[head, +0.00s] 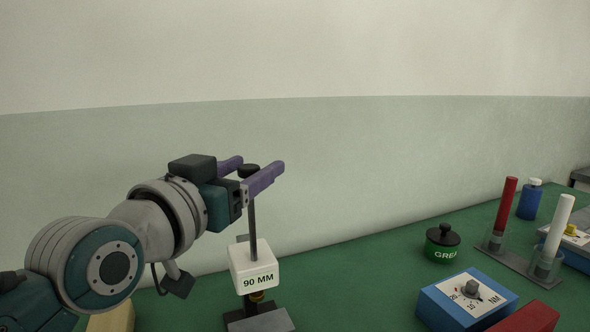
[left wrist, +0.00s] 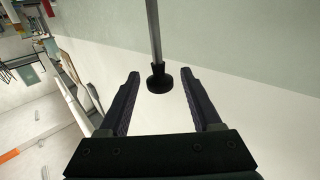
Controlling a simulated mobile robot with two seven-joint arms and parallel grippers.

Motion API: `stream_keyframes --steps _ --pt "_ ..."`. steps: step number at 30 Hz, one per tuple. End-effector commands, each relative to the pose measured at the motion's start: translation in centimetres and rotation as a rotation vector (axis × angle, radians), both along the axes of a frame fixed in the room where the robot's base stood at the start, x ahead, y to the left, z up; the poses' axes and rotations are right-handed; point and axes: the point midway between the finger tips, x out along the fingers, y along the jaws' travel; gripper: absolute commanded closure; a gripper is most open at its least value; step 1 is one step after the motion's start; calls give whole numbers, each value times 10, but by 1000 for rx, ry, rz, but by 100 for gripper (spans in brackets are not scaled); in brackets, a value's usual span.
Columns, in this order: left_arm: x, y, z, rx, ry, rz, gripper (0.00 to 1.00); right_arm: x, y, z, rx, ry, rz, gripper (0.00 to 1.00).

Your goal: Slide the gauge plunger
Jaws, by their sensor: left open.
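The gauge plunger is a thin grey upright rod (head: 253,225) with a black knob (head: 248,171) on top. It rises from a white block (head: 252,266) marked "90 MM" on a grey base (head: 258,319). My left gripper (head: 256,172) comes in from the left at knob height, with its purple fingers apart. In the left wrist view the knob (left wrist: 159,80) sits between the tips of the two open fingers (left wrist: 164,88), with a visible gap on each side. My right gripper is in neither view.
On the green bench (head: 385,275) to the right are a green pot with a black lid (head: 442,245), a blue dial box (head: 466,300), a red block (head: 530,318), a red rod (head: 505,205) and a white rod (head: 557,228) in a stand, and a blue bottle (head: 529,201). A wall stands behind.

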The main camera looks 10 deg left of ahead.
Motion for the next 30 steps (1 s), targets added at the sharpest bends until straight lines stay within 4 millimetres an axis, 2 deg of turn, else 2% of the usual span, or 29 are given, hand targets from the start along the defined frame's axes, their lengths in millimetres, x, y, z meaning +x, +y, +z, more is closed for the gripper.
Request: stream_keyframes --steps 5,12,18,23,30 --pt "-16 4 -1 1 2 1 35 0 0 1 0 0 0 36" --pt "-62 12 -2 3 3 0 35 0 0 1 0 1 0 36" --pt "-89 18 -1 1 2 1 35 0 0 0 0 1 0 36" --pt "-97 19 0 1 1 0 35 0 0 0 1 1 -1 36" --pt "-97 19 0 1 0 0 35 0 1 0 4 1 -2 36"
